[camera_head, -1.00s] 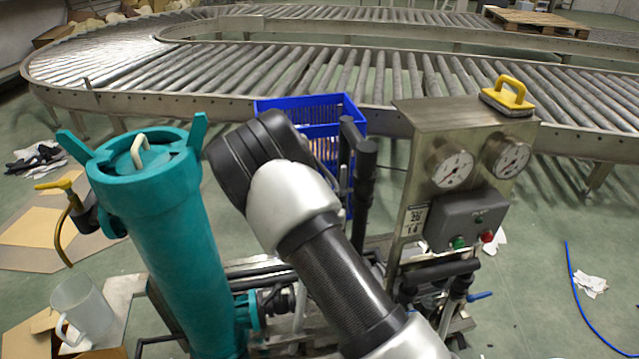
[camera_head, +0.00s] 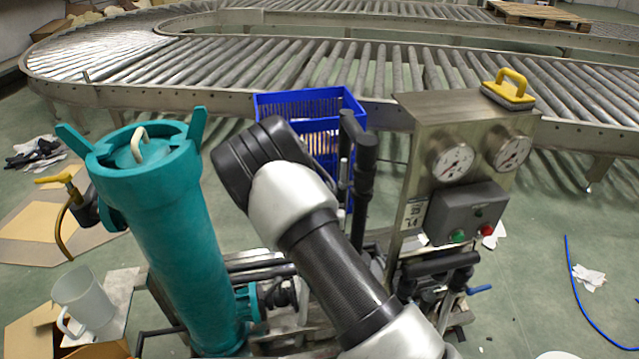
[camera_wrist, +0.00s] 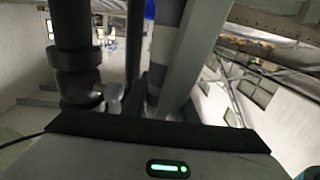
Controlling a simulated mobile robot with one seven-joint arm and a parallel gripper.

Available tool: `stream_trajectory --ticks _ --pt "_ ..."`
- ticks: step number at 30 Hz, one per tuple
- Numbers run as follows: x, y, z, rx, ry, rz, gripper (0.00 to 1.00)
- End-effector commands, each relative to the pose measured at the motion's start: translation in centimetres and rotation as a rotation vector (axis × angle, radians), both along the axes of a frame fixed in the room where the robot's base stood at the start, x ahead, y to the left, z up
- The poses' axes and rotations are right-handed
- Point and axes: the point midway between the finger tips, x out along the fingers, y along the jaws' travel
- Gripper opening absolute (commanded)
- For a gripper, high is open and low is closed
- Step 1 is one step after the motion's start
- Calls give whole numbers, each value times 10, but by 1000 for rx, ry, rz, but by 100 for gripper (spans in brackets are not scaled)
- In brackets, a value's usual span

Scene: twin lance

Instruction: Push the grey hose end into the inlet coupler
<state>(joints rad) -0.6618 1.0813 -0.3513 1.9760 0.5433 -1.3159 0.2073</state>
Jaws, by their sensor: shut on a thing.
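My gripper (camera_wrist: 140,105) shows only partly in the wrist view, past its dark housing with a green light. It is shut on a grey, tube-like piece (camera_wrist: 192,55), which I take for the grey hose end; its tip is not clear. A dark vertical pipe with a collar (camera_wrist: 76,60) stands to the left of it, apart from it. I cannot make out the inlet coupler for certain in either view.
The teal filter housing (camera_head: 185,230) stands left of my arm. The gauge panel (camera_head: 430,150) with a grey button box (camera_head: 465,215) stands to the right, black pipes (camera_head: 362,180) between. A blue crate (camera_head: 300,103) and roller conveyor (camera_head: 350,68) lie behind. A jug (camera_head: 88,298) is lower left.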

Motion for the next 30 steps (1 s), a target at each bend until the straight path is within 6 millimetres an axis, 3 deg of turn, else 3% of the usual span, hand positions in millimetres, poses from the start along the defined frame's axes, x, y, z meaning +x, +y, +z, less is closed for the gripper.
stream_trajectory --ticks 19,20,23,30 --pt "0 0 -15 0 -2 0 0" --pt "0 0 -15 0 -2 0 29" --pt "0 0 -15 0 -1 0 45" --pt "0 0 -16 0 1 0 47"
